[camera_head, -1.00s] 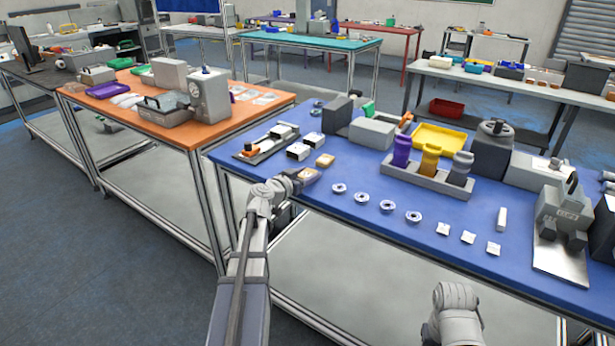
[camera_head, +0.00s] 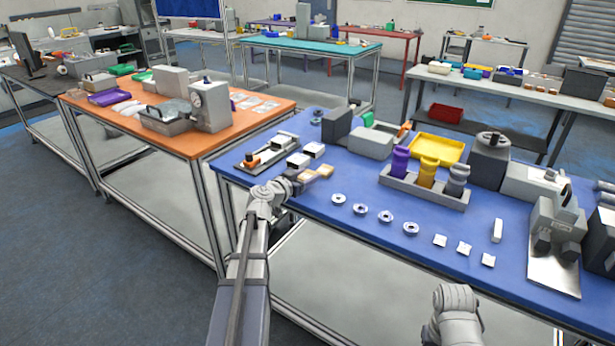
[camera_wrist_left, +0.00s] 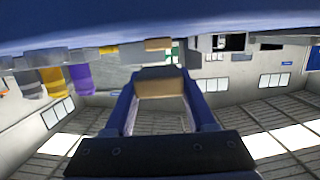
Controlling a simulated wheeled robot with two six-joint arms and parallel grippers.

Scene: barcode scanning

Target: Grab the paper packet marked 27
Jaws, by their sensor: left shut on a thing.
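My left gripper (camera_head: 301,181) is at the front left edge of the blue table, shut on a tan packet (camera_head: 309,176). The packet also shows between the two blue-grey fingers in the left wrist view (camera_wrist_left: 160,88). A second tan packet (camera_head: 324,170) lies just behind it on the blue table and shows in the left wrist view (camera_wrist_left: 158,44). The markings on both packets are too small to read, so I cannot tell which is 27. Part of my right arm shows at the bottom; its gripper is out of view.
White boxes (camera_head: 298,160) and a grey tray with a device stand behind the packets. Several metal rings (camera_head: 361,209) and white squares (camera_head: 463,248) line the front. A grey holder (camera_head: 437,196) with coloured bottles stands mid-table. Bare blue surface lies between.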

